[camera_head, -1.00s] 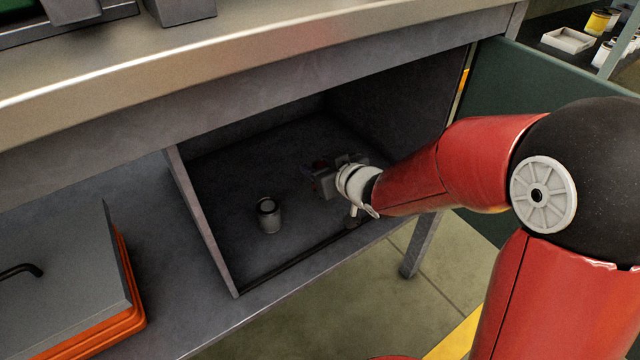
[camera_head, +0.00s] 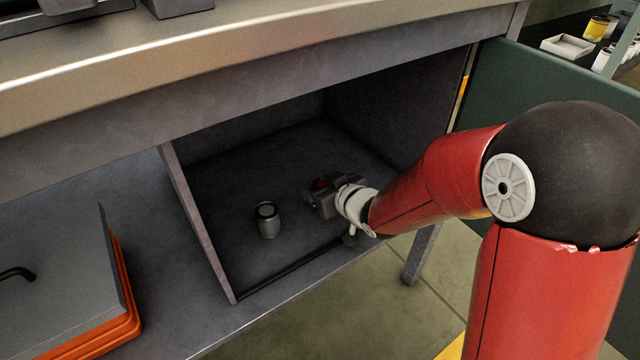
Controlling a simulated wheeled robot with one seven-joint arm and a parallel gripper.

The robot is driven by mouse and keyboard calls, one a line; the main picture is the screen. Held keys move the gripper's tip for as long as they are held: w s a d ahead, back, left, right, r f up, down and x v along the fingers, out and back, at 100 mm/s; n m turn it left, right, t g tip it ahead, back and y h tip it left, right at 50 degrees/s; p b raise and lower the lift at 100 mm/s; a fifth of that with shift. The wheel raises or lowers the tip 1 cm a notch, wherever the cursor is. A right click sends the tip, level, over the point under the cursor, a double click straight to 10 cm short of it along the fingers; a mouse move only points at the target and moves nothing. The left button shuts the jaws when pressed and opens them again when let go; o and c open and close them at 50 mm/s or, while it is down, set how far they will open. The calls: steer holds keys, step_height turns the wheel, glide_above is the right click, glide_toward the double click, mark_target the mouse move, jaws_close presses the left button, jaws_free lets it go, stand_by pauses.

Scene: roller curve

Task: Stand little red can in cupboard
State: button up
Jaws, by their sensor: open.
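The cupboard (camera_head: 285,150) is an open dark grey compartment under the workbench. My gripper (camera_head: 314,196) is inside it, near the front right, pointing left and inward. Its jaws are open, though they are small and dark here. A small bit of red, likely the little red can (camera_head: 320,184), shows just behind the gripper. The gripper hides most of it, so I cannot tell whether it touches the jaws or stands upright.
A grey open-topped can (camera_head: 267,221) stands on the cupboard floor left of my gripper. A partition (camera_head: 200,220) bounds the left side. The green door (camera_head: 545,95) stands open at right. A grey-and-orange case (camera_head: 75,300) lies on the left shelf.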

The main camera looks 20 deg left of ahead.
steer(key=shift+s+d+r, duration=0.1)
steer(key=shift+r, duration=0.15)
steer(key=v, duration=0.9)
steer(key=shift+s+d+p, duration=0.2)
steer(key=shift+d+p, duration=0.05)
steer(key=shift+p, duration=0.05)
steer(key=shift+b+v, duration=0.55)
steer(key=shift+v, duration=0.5)
steer(key=shift+r, duration=0.15)
